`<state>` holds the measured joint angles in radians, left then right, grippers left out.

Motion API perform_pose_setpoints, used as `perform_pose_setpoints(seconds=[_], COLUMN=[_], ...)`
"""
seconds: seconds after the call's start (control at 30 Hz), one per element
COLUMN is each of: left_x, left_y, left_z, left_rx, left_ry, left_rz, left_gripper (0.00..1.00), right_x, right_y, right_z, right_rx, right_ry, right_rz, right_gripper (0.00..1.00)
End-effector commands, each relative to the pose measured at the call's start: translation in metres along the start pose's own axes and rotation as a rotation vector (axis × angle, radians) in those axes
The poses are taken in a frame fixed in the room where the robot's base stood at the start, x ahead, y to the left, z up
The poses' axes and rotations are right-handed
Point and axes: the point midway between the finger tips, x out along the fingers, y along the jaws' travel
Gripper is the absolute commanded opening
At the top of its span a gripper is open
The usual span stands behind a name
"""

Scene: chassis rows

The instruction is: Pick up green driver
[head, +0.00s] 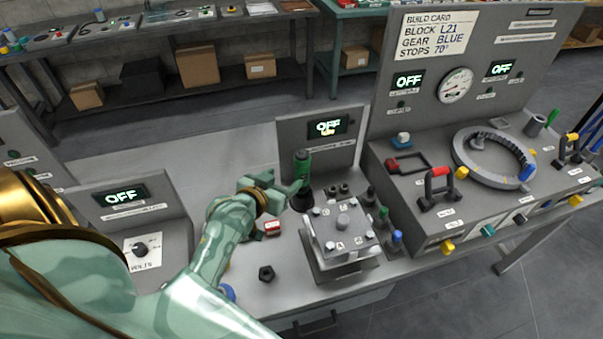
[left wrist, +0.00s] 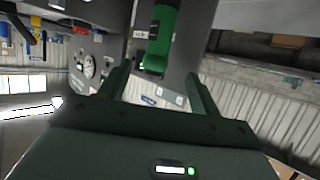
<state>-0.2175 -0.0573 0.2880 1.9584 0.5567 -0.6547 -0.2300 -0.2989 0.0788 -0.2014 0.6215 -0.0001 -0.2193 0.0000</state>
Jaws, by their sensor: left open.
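The green driver (head: 302,166) stands upright in a dark holder on the bench, in front of a small panel with an OFF display. It also shows in the left wrist view (left wrist: 161,40), at the top, beyond the gap between the fingertips. My left gripper (head: 288,187) is open, with its fingers reaching toward the driver from the left. In the left wrist view the open jaws (left wrist: 157,77) have nothing between them. Whether a fingertip touches the driver cannot be told. My right gripper is not in view.
A grey block fixture (head: 340,232) stands right of the driver. Several tools with coloured tips stand beside it, including a blue one (head: 397,240). A red-and-white item (head: 272,228) and a black nut (head: 266,273) lie on the bench. A control console (head: 440,190) fills the right side.

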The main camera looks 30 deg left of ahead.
Motion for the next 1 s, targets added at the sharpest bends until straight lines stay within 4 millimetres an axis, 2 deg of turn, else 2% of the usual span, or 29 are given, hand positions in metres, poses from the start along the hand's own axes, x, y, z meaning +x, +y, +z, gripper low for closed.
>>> perform_pose_setpoints(seconds=[0.03,0.1,0.3,0.47,0.73,1.0], left_x=[0.015,0.033,0.069,0.081,0.122,0.129], left_y=[0.0,0.001,0.0,0.001,0.003,0.003], left_z=[0.002,0.002,0.002,0.002,0.004,0.002], left_rx=[-0.003,-0.001,-0.001,0.001,0.001,0.002], left_ry=[0.001,0.0,-0.001,-0.002,-0.003,-0.003], left_rz=[0.0,0.001,0.0,0.0,0.001,0.0], left_gripper=[0.63,0.63,0.63,0.63,0.63,0.63], right_x=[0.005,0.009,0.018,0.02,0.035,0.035], right_y=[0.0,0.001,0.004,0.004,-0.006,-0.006], right_z=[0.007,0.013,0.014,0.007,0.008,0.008], right_rx=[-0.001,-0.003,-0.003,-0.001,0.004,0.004], right_ry=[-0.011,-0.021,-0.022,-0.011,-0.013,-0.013], right_rz=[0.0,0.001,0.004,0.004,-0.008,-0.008], right_gripper=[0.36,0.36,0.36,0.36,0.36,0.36])
